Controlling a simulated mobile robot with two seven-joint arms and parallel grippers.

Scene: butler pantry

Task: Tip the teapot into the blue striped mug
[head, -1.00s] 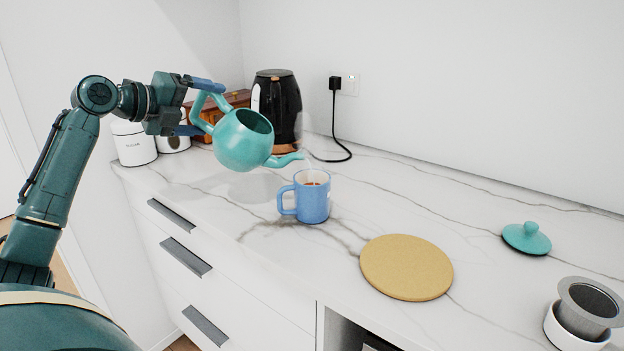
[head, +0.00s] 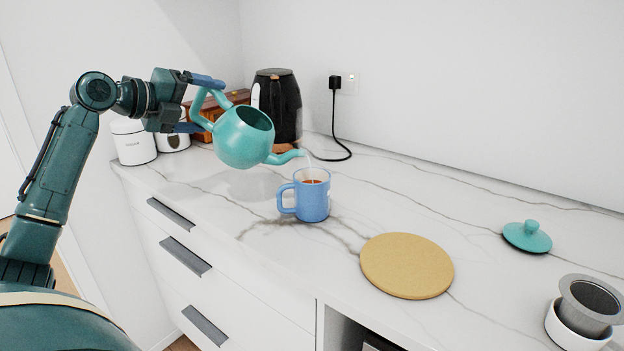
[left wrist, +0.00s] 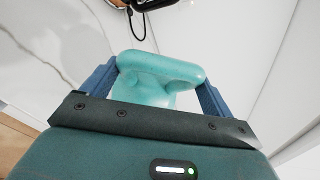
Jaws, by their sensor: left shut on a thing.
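The teal teapot (head: 240,138) is in the air above the counter, lidless and tilted with its spout down to the right. My left gripper (head: 204,105) is shut on its handle, which also shows between the fingers in the left wrist view (left wrist: 160,72). The blue mug (head: 313,202) stands upright on the counter below and just right of the spout tip. A thin pale stream runs from the spout toward the mug, and reddish-brown liquid shows inside it. Stripes on the mug cannot be made out. My right gripper is not in view.
A black kettle (head: 277,105), a wooden box (head: 203,122) and white canisters (head: 134,142) stand behind the teapot. A round cork mat (head: 406,266), a teal lid (head: 527,237) and a strainer in a white holder (head: 583,309) are to the right.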

